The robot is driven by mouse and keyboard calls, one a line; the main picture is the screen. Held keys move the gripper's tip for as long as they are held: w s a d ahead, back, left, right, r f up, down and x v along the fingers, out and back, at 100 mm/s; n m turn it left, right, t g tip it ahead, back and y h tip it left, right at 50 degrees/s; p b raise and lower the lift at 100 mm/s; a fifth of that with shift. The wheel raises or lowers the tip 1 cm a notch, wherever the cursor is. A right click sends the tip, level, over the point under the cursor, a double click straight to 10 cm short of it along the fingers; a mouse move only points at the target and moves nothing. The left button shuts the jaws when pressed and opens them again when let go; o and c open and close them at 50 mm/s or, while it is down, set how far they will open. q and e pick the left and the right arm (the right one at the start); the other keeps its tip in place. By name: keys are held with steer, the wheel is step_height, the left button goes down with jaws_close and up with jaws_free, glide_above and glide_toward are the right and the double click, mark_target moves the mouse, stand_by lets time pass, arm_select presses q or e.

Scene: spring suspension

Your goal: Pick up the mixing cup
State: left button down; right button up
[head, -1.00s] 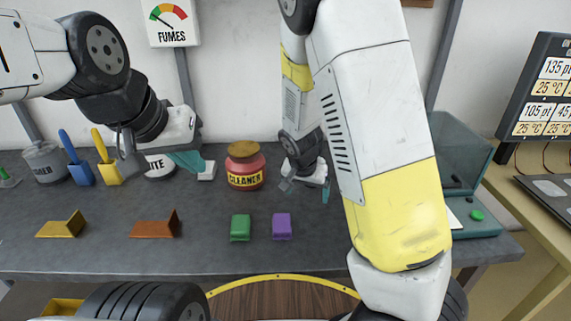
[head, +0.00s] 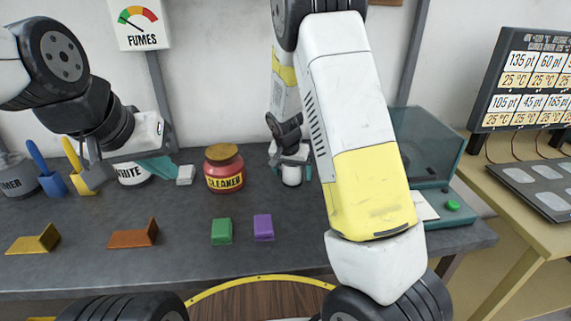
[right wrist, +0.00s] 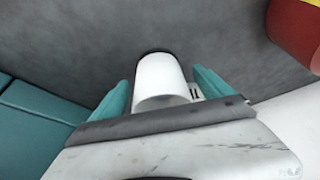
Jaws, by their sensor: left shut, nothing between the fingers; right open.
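The mixing cup, a plain white cup, stands on the grey bench at the back, right of the red cleaner jar. It shows in the head view (head: 291,176) and the right wrist view (right wrist: 160,80). My right gripper (head: 291,172) is open, with its teal fingers on either side of the cup. In the right wrist view the gripper (right wrist: 161,92) has a finger to each side of the cup; whether they touch it I cannot tell. The cup's lower part there is hidden by the hand. My left gripper (head: 165,168) is shut and empty, left of the jar.
The red cleaner jar (head: 224,170) stands left of the cup. A teal, clear-sided case (head: 421,150) stands to the right. A small white block (head: 185,174) and white paint can (head: 133,174) are near my left gripper. Green (head: 222,232) and purple (head: 263,228) blocks lie in front.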

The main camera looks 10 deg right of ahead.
steer(key=shift+w+d+f, duration=0.35)
steer(key=shift+w+f, duration=0.2)
steer(key=shift+w, duration=0.2)
steer(key=c, duration=1.7)
steer(key=shift+c, duration=0.8)
steer(key=shift+r, duration=0.15)
